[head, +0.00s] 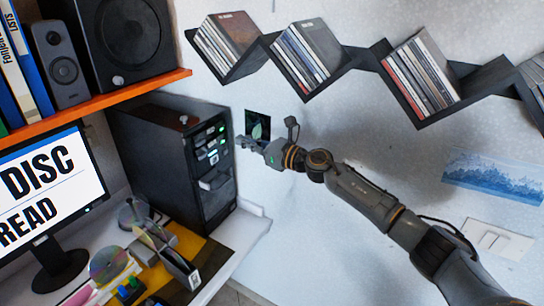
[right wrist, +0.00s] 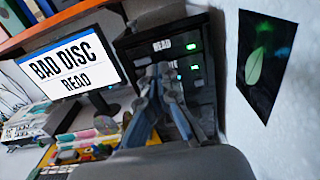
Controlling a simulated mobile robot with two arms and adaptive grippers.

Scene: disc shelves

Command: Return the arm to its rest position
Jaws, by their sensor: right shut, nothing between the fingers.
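My right arm (head: 370,200) comes in from the lower right and stretches out across the wall. Its right gripper (head: 241,143) is shut and empty, with its fingertips close to the front of the black computer tower (head: 150,150). Whether the fingertips touch the tower I cannot tell. In the right wrist view the shut fingers (right wrist: 160,78) point at the tower's front panel, which has green lights and a READ label. My left gripper is not in view.
The monitor (head: 45,185) reads DISC READ, and BAD DISC READ in the right wrist view. An orange shelf (head: 110,100) holds speakers and binders. Zigzag wall shelves (head: 365,58) with disc cases hang above my arm. The desk holds discs and a grey holder.

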